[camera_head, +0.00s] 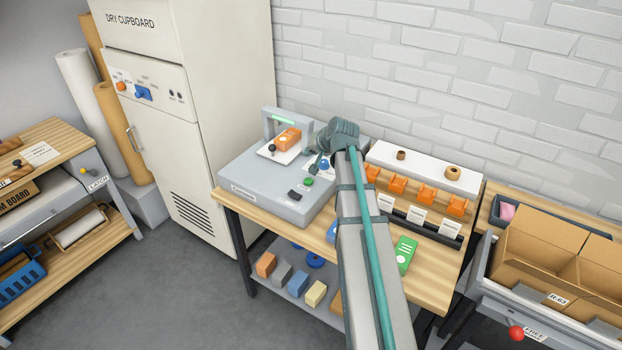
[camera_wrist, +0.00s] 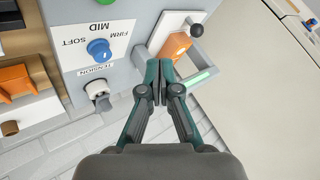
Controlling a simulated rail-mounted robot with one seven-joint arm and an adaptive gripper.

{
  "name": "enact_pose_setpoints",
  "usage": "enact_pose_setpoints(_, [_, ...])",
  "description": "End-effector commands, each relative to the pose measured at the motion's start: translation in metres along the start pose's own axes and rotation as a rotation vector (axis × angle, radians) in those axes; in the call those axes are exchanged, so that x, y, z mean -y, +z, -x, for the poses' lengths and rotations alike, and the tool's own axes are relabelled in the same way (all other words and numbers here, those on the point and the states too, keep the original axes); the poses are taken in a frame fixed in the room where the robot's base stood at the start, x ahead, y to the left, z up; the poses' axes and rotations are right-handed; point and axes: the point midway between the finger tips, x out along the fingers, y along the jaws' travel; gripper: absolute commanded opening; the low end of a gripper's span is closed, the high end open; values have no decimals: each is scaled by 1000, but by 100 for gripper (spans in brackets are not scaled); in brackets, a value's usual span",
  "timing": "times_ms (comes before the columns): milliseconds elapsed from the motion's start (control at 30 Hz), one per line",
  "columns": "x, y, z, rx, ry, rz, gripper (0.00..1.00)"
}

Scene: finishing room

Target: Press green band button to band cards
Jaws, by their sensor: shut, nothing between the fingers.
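The grey banding machine (camera_head: 262,184) stands on the left of the wooden bench. Its green button (camera_head: 308,182) is on the front right of its top, beside a black switch (camera_head: 294,196); in the wrist view the green button (camera_wrist: 105,2) is cut by the top edge. Orange cards (camera_head: 288,138) lie on a white plate under the arch (camera_head: 270,122), which has a lit green strip; the cards also show in the wrist view (camera_wrist: 177,45). My gripper (camera_wrist: 158,82) is shut and empty, above the machine between the blue tension knob (camera_wrist: 98,50) and the arch, apart from the button.
A black ball-topped lever (camera_wrist: 196,31) stands by the cards. Right of the machine are orange holders (camera_head: 427,195) with labels and a green card pack (camera_head: 405,254). The dry cupboard (camera_head: 165,130) stands left, open cardboard boxes (camera_head: 545,245) right. A brick wall is behind.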

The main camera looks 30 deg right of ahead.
Motion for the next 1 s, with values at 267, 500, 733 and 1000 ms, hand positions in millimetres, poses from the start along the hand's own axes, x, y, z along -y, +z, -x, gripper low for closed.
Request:
enact_pose_setpoints(267, [0,1,-1,1,0,-1,0])
enact_pose_setpoints(500, [-5,6,-8,2,0,-2,0])
enact_pose_setpoints(733, [-18,19,-25,2,0,-3,0])
enact_pose_setpoints(1000, [-36,37,-50,2,0,-2,0])
